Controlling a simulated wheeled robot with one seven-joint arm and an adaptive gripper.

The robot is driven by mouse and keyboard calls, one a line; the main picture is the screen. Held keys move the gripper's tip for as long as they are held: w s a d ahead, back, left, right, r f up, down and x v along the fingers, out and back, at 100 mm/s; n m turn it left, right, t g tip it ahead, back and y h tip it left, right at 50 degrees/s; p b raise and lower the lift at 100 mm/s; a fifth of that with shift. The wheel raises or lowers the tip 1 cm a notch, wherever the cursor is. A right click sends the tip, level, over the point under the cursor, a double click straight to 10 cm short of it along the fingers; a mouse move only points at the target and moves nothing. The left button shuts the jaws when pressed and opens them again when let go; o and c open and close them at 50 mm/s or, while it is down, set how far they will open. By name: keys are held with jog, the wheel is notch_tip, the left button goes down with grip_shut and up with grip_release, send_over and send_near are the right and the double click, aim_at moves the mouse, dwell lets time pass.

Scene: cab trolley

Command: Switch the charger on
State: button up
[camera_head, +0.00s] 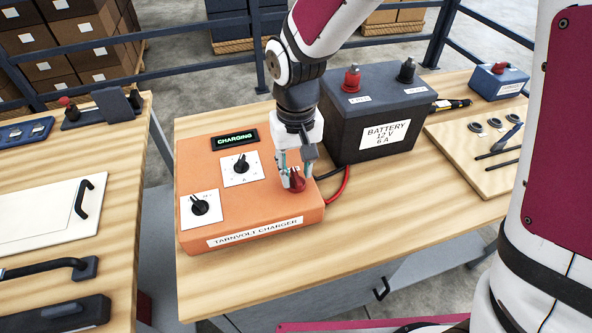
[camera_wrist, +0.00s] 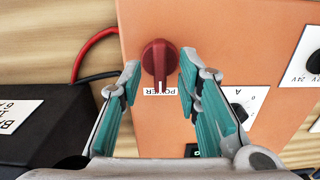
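The orange charger (camera_head: 230,219), labelled TARNVOLT CHARGER, sits at the left of the wooden table. Its dark display (camera_head: 234,138) reads CHARGING in green. The red power knob (camera_head: 297,184) is at the charger's right side. In the wrist view, the knob (camera_wrist: 158,58) has its bar in line with the POWER label. My gripper (camera_head: 288,174) points down at the knob. In the wrist view, my gripper (camera_wrist: 160,68) is open, with its teal fingers on either side of the knob and a small gap at each side.
Two black dials on white plates (camera_head: 200,208) (camera_head: 241,168) are on the charger. A dark battery (camera_head: 372,120) stands behind to the right, with red and black cables towards the charger. The table's front strip is clear.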

aim_at(296, 175)
notch_tip(296, 175, up, 11)
dwell(0.3)
jog(key=shift+f, duration=0.1)
